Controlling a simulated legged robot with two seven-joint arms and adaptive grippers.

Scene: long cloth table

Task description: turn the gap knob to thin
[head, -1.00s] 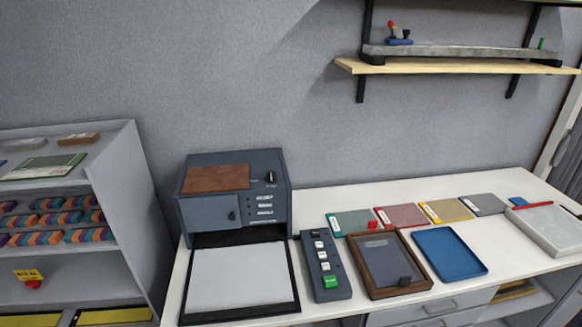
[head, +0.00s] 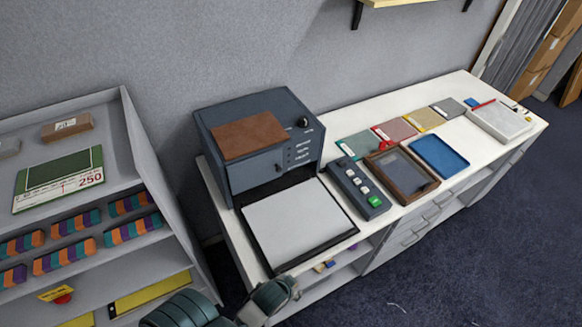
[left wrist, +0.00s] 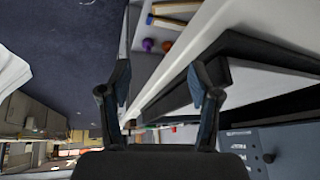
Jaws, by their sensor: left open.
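A dark blue-grey machine (head: 262,145) with a brown pad on top stands on the white table. A black knob (head: 302,122) sits at its upper right, beside small labels too fine to read. A smaller knob (head: 278,167) is on its front door. In the left wrist view, part of the machine's face (left wrist: 295,140) shows at the lower right, turned sideways. My left gripper (left wrist: 160,90) is open and empty, apart from the machine. In the head view my left arm shows at the bottom, in front of the table. My right gripper is out of view.
A black-framed white sheet (head: 295,222) lies before the machine, with a button box (head: 359,189) beside it. Trays (head: 440,157) and coloured cards fill the table to the right. A grey shelf unit (head: 133,150) stands left. A blue-grey floor lies in front.

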